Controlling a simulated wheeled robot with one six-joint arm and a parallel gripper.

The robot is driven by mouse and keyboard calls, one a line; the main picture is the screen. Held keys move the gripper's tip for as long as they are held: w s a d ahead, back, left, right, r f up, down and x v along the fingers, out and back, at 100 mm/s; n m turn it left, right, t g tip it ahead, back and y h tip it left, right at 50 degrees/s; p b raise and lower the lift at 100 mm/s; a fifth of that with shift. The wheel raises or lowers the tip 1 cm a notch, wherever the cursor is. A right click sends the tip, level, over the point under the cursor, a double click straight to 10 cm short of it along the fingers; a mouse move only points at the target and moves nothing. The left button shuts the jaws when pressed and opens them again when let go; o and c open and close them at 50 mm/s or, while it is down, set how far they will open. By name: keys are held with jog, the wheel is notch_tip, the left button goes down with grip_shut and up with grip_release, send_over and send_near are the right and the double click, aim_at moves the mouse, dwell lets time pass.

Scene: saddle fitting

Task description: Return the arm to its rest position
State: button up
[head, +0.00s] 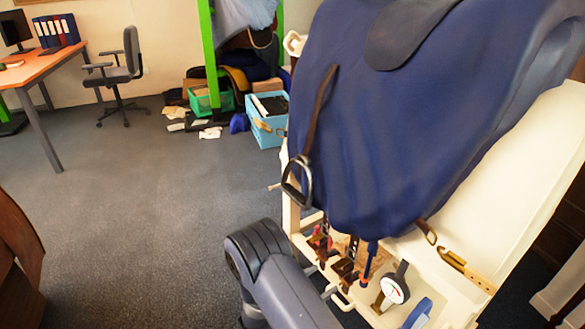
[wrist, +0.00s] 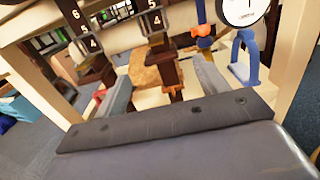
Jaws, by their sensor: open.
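My gripper (wrist: 163,78) is open in the wrist view, with one grey finger at each side and a dark bar behind them. A brown upright piece under a black number block (wrist: 152,20) shows between the fingers, touched by neither as far as I can see. In the head view my arm reaches in from the bottom, and my gripper (head: 326,279) is low at the front of the cream stand (head: 505,200), close to the small brown fittings (head: 345,268). The fingers are small there. Nothing is seen held.
A blue-covered saddle (head: 400,130) sits on the stand just above my gripper. A stirrup (head: 297,180) hangs at its left. A round gauge (head: 394,289) and a blue bracket (head: 418,314) stand right of my gripper. Open grey floor (head: 150,200) lies left.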

aim_at(336, 272)
jog(key=x, duration=0.6)
jog(key=shift+w+d+b, duration=0.2)
jog(key=shift+d+b, duration=0.15)
jog(key=shift+b, duration=0.05)
notch_tip(336, 272, down, 2)
jog(key=shift+w+d+f+b, duration=0.1)
jog(key=shift+b, duration=0.45)
jog(key=shift+f, duration=0.5)
jog(key=shift+r, duration=0.15)
